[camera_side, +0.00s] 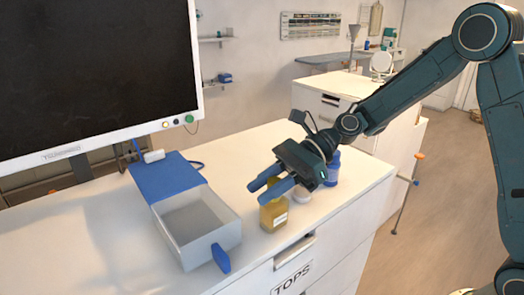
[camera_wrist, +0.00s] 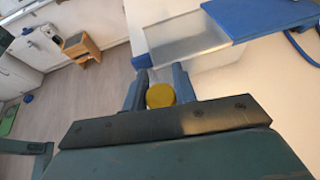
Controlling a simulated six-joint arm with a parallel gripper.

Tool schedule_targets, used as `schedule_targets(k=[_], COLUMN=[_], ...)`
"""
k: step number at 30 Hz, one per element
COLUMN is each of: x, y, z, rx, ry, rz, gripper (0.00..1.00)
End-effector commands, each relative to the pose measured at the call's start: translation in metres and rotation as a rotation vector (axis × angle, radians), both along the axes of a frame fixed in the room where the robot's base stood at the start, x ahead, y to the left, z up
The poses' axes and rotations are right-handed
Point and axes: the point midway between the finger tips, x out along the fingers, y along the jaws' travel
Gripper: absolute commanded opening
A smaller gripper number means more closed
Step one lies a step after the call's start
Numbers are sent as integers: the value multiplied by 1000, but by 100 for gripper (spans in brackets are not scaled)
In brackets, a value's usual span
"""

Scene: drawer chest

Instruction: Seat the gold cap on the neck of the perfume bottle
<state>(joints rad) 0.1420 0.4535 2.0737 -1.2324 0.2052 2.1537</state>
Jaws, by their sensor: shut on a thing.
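The perfume bottle (camera_side: 273,214), amber with a pale label, stands upright on the white chest top near its front edge. My gripper (camera_side: 258,193) is just above it, its blue fingers reaching left across the bottle's top. In the wrist view the round gold cap (camera_wrist: 160,95) sits between the two fingers of my gripper (camera_wrist: 159,74), which is shut on it. In the side view the fingers largely hide the cap and the bottle's neck, so I cannot tell whether the two touch.
An open grey tray with blue ends (camera_side: 196,222) lies left of the bottle. A small white round thing (camera_side: 302,195) and a blue container (camera_side: 333,167) stand close on the right. A monitor (camera_side: 95,75) stands behind left. The chest top at far left is clear.

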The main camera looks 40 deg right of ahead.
Motion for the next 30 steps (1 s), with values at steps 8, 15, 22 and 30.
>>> schedule_targets(k=[8, 15, 22, 30], x=[0, 0, 0, 0], y=[0, 0, 0, 0], z=[-5, -10, -12, -11], rx=[0, 0, -1, -1], ry=[2, 1, 2, 2], rz=[-1, 0, -1, -1], gripper=[6, 6, 6, 53])
